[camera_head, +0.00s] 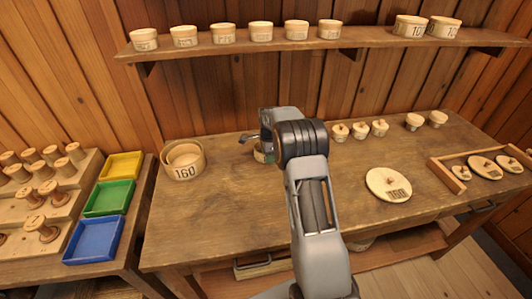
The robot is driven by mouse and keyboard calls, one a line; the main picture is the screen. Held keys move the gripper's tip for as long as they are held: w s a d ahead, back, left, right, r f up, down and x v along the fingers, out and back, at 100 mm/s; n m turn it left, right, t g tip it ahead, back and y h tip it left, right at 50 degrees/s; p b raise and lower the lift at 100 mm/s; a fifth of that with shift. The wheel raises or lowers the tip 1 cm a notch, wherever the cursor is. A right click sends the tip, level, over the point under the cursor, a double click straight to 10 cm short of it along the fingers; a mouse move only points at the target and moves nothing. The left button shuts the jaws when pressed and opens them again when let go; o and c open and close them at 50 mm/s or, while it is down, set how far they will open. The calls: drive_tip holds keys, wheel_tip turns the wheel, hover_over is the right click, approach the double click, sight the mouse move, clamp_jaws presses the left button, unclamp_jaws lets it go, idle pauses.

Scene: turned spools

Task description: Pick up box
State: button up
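Several round pale-wood boxes are in view, and I cannot tell which one the task means. A small round box (259,155) stands at the back middle of the table, mostly hidden behind my arm. My gripper (257,141) is right at it, with one finger showing to its left. The other finger is hidden, so I cannot see whether it grips the box. A larger open round box marked 160 (185,173) stands at the table's left, with a round rim showing inside it. A flat round lid (389,185) with a knob and number lies on the right.
A wall shelf (275,41) above the table carries several small round boxes and two larger ones (410,26). Small knobbed pieces (360,130) stand at the back right. A wooden tray (448,176) holds lids. Yellow, green and blue trays (94,240) and spools (42,229) are left. The table's front left is clear.

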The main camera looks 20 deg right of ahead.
drive_tip(key=shift+f, duration=0.25)
drive_tip(key=shift+c, duration=0.4)
clamp_jaws()
drive_tip(key=shift+r, duration=0.1)
